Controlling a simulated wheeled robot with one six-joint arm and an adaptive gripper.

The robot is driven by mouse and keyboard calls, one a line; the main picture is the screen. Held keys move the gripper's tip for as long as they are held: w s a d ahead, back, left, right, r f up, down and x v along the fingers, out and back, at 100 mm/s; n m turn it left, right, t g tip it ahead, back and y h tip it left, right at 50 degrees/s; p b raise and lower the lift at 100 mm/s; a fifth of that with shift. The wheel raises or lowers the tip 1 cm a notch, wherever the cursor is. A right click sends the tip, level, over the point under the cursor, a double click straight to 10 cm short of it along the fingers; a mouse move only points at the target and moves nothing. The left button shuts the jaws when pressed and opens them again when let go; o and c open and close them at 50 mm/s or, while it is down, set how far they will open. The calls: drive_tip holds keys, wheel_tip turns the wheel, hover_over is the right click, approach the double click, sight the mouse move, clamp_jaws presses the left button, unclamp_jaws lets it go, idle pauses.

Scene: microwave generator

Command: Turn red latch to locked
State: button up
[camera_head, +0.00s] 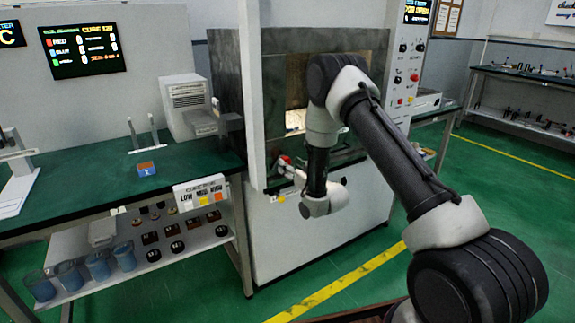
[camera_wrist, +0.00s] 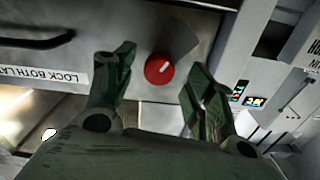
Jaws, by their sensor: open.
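The red latch (camera_wrist: 159,69) shows in the wrist view as a round red knob on a grey metal face. It lies in the gap between the two fingers of my gripper (camera_wrist: 158,60), which are apart. I cannot tell whether either finger touches it. In the head view a small red spot (camera_head: 284,160), seemingly the latch, is at the lower front of the microwave chamber (camera_head: 285,90), beside the end of my arm. My fingers are too small to make out there. The latch's turned position is not clear.
A label (camera_wrist: 62,77) reading "LOCK BOTH LAT…" and a dark handle (camera_wrist: 38,40) are left of the latch in the wrist view. A green bench (camera_head: 90,180) stands left of the chamber, with a blue-and-orange block (camera_head: 146,169) on it. A control panel (camera_head: 408,65) is at the right.

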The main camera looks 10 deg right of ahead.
drive_tip(key=x, duration=0.2)
drive_tip(key=shift+w+a, duration=0.1)
drive_tip(key=shift+w, duration=0.3)
drive_tip(key=c, duration=1)
drive_tip(key=shift+c, duration=0.2)
